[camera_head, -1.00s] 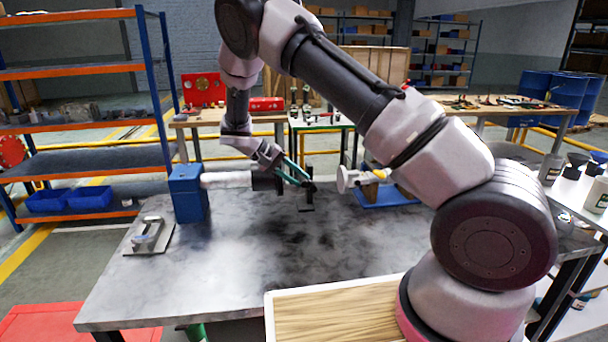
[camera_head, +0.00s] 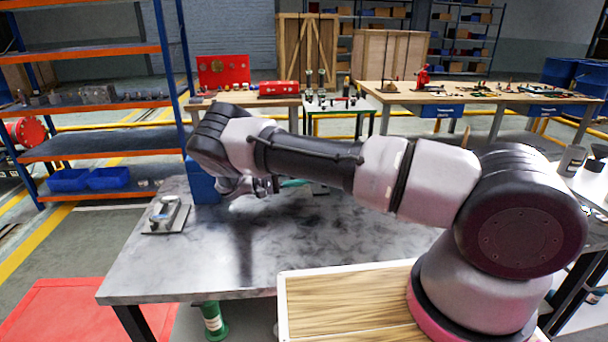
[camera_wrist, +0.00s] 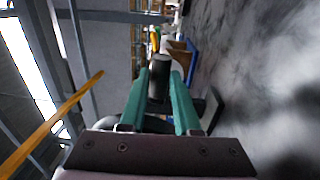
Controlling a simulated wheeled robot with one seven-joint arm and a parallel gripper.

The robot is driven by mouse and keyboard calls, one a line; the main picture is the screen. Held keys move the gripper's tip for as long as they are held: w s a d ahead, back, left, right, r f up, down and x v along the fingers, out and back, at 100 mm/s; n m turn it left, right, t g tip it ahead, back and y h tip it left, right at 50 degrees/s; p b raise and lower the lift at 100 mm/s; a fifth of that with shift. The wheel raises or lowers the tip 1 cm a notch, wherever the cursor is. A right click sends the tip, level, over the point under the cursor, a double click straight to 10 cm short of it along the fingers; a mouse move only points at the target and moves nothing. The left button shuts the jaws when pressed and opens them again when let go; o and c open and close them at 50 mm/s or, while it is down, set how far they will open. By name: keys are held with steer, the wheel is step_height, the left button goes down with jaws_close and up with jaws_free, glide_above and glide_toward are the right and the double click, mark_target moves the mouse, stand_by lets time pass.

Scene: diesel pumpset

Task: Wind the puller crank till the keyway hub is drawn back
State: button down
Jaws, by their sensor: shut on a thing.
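The workbench (camera_head: 330,235) carries the puller setup. A blue block (camera_head: 203,186) stands at its far left, partly behind my arm. In the wrist view my gripper (camera_wrist: 160,84) has its teal fingers shut on a black cylindrical handle (camera_wrist: 159,72), which looks like the crank's grip. In the head view only a little of the teal fingers (camera_head: 294,183) shows beneath my arm. The keyway hub and the rest of the puller are hidden behind my arm there. A dark plate (camera_wrist: 213,103) lies to the right of the fingers in the wrist view.
A small metal fixture on a plate (camera_head: 166,214) sits at the bench's left end. A blue stand (camera_wrist: 193,62) shows beyond the handle in the wrist view. The front of the bench is clear. An orange-and-blue shelf (camera_head: 95,104) stands at the left.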

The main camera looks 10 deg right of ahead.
steer(key=shift+f+h, duration=0.25)
steer(key=shift+h, duration=0.05)
steer(key=c, duration=0.6)
jaws_free()
steer(key=shift+c, duration=0.2)
step_height(320, 180, up, 10)
